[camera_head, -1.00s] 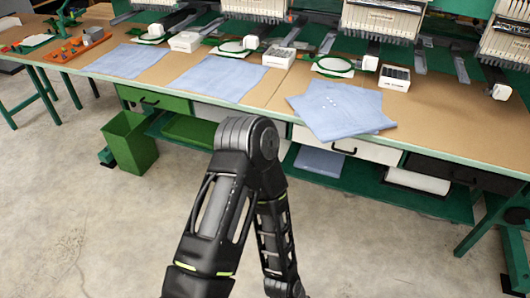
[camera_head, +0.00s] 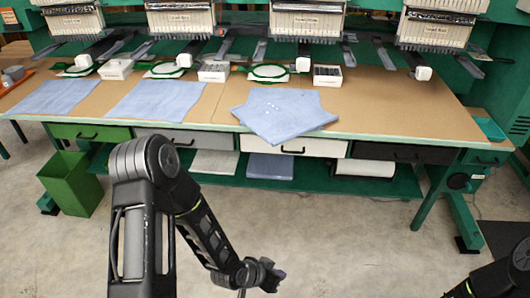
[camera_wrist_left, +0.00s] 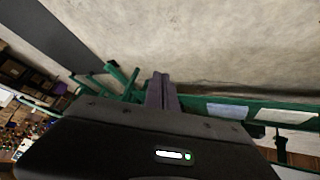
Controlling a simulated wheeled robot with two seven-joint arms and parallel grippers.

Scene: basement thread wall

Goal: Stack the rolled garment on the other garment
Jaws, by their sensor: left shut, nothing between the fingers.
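Two light-blue garments lie one across the other (camera_head: 283,113) on the table, their corners offset. Two more light-blue garments lie flat to the left, one in the middle (camera_head: 155,100) and one at far left (camera_head: 58,97). I cannot make out a clearly rolled garment on the tabletop. A folded blue cloth (camera_head: 270,168) and a white roll (camera_head: 365,168) lie on the lower shelf. My left gripper (camera_head: 272,276) is low in front of the table, away from the garments. Its fingers are together and empty in the left wrist view (camera_wrist_left: 160,92). My right gripper is out of view.
The long brown table (camera_head: 400,112) has bare room right of the stacked garments. Embroidery machines, green hoops (camera_head: 268,73) and white boxes (camera_head: 327,75) line its back. A green bin (camera_head: 70,183) stands at the left front. The floor ahead is clear.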

